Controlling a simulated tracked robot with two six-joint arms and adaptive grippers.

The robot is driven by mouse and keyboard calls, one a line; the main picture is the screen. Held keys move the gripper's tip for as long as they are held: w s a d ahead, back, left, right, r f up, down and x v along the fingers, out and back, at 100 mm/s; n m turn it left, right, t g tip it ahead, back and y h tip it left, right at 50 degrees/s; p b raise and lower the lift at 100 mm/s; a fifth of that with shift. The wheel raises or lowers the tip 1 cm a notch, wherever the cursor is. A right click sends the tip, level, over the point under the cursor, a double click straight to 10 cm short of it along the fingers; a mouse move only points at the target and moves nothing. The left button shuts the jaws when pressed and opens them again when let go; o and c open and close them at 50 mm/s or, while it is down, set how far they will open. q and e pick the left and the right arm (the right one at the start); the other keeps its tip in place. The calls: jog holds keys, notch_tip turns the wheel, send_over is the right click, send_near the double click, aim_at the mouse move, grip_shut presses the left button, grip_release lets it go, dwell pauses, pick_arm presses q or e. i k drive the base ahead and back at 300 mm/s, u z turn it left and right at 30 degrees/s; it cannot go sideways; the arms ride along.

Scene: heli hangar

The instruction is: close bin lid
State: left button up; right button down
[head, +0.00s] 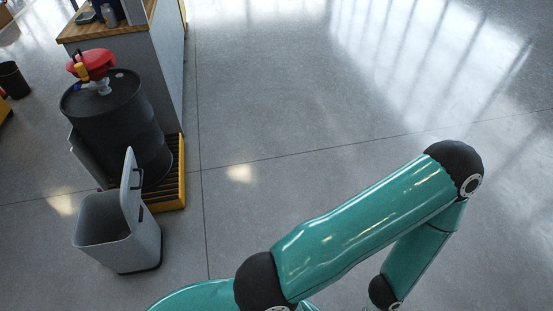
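A grey bin (124,246) stands on the floor at the lower left of the head view. Its lid (131,189) is open and stands roughly upright on the right side of the bin's rim. The bin's dark inside shows from above and looks empty. A teal arm of mine crosses the lower middle and right of the view, well to the right of the bin and apart from it. Neither of my grippers is in view.
A black bucket (12,79) stands far left. The floor at centre and right is clear.

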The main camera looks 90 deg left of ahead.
aim_at(131, 182)
jog(key=z, duration=0.4)
jog(key=i, duration=0.45)
jog(key=u, duration=2.1)
jog(key=i, duration=0.25)
jog(key=u, duration=2.7)
jog(key=k, duration=0.3)
jog(key=u, duration=0.3)
jog(key=i, duration=1.35)
jog(key=z, duration=0.4)
